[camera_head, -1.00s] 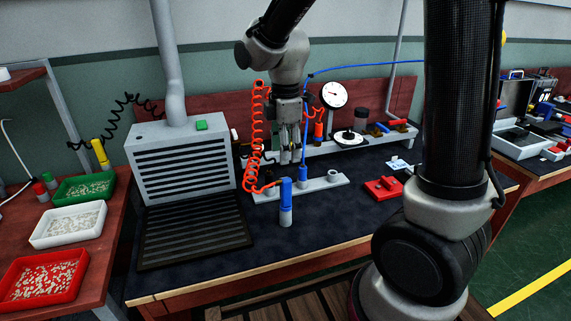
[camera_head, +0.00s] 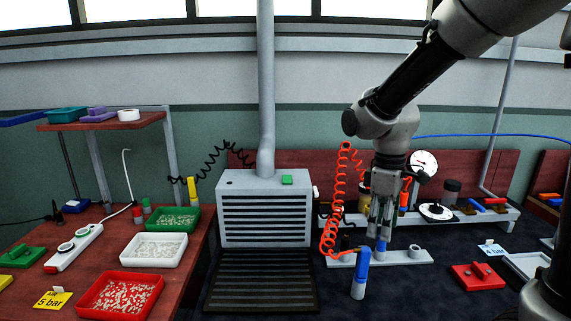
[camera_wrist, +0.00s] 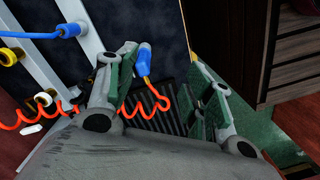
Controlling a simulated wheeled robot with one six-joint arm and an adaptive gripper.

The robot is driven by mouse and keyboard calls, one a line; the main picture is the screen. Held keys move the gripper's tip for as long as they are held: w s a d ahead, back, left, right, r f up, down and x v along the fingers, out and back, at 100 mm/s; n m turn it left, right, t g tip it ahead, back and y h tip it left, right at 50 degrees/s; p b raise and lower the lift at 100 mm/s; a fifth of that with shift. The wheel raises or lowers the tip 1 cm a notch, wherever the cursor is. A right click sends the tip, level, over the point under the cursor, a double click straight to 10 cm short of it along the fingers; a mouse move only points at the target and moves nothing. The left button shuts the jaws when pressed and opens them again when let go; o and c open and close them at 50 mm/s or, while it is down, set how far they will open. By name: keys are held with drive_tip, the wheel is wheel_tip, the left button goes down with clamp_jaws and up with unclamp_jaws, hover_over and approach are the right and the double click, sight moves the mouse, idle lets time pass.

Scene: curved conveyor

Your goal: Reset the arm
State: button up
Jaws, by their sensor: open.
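My gripper (camera_head: 379,232) hangs pointing down over the grey strip at the back of the dark workbench, seen in the head view. In the wrist view its two green-padded fingers (camera_wrist: 165,88) are spread apart, with nothing held between them. A blue-and-white cylindrical tool (camera_head: 361,270) stands upright on the bench, left of and nearer than the gripper. A shorter blue piece (camera_head: 381,248) stands on the grey strip (camera_head: 412,257) close below the fingers. In the wrist view a blue tool (camera_wrist: 144,62) shows just beside the left finger.
A grey louvred box (camera_head: 265,204) with a vertical pipe stands left of the gripper. An orange coiled hose (camera_head: 333,215) hangs close beside it. A dial gauge (camera_head: 424,164) is behind. A red block (camera_head: 477,276) lies at right. Parts trays, including a red one (camera_head: 120,293), are on the left table.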

drive_tip(key=s+d+r+m+t, duration=0.5)
drive_tip(key=s+d+r+m, duration=0.5)
drive_tip(key=s+d, duration=0.3)
drive_tip(key=shift+s+r+m, duration=0.4)
drive_tip(key=shift+s+m, duration=0.2)
drive_tip(key=shift+s, duration=0.45)
